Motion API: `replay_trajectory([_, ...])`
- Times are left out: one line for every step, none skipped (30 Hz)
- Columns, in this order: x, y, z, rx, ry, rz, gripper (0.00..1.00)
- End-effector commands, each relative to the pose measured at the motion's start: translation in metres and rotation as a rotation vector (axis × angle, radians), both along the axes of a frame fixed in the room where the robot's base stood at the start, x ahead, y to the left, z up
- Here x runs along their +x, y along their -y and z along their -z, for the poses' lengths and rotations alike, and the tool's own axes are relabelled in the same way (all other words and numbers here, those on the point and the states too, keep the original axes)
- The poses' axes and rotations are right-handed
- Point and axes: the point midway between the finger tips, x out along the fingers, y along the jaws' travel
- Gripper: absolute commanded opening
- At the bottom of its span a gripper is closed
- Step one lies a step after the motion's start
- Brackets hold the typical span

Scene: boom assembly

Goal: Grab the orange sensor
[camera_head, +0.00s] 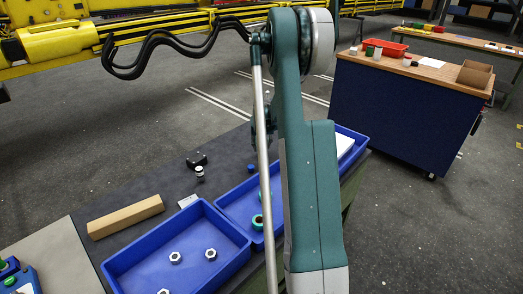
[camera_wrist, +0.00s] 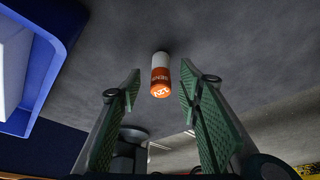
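The orange sensor (camera_wrist: 160,76) is a small orange cylinder with a white band and lettering, on the dark grey surface in the wrist view. My gripper (camera_wrist: 160,72) is open, its two green-padded fingers spread to the left and right of the sensor in the picture. There is a visible gap on each side, and nothing is held. How far the sensor lies beyond the fingertips is hard to tell. In the head view neither the sensor nor the gripper can be made out; my arm covers part of the table.
A blue bin (camera_wrist: 62,20) lies left of the gripper in the wrist view. A dark rounded object (camera_wrist: 128,148) stands near the left finger. In the head view, a blue bin (camera_head: 118,267) holds nuts, another (camera_head: 228,208) holds green rings, and a long cardboard box (camera_head: 125,216) lies behind.

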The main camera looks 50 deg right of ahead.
Motion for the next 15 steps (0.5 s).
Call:
replay_trajectory([0.001,0.001,0.006,0.0,0.0,0.0,0.35])
replay_trajectory([0.002,0.001,0.009,0.0,0.0,0.0,0.35])
replay_trajectory([0.003,0.002,0.013,0.0,0.0,0.0,0.35])
replay_trajectory([0.004,0.003,0.016,0.0,0.0,0.0,0.35])
replay_trajectory([0.005,0.003,0.019,0.0,0.0,0.0,0.35])
replay_trajectory([0.007,0.005,0.023,0.0,0.0,0.0,0.35])
replay_trajectory([0.007,0.005,0.025,0.0,0.0,0.0,0.35])
replay_trajectory([0.008,0.006,0.028,0.0,0.0,0.0,0.35])
replay_trajectory([0.009,0.007,0.031,0.0,0.0,0.0,0.35])
replay_trajectory([0.009,0.007,0.033,0.0,0.0,0.0,0.35])
replay_trajectory([0.01,0.008,0.034,0.0,0.0,0.0,0.35])
replay_trajectory([0.01,0.008,0.036,0.0,0.0,0.0,0.35])
replay_trajectory([0.01,0.009,0.037,0.0,0.0,0.0,0.35])
replay_trajectory([0.011,0.009,0.038,0.0,0.0,0.0,0.35])
replay_trajectory([0.011,0.009,0.038,0.0,0.0,0.0,0.35])
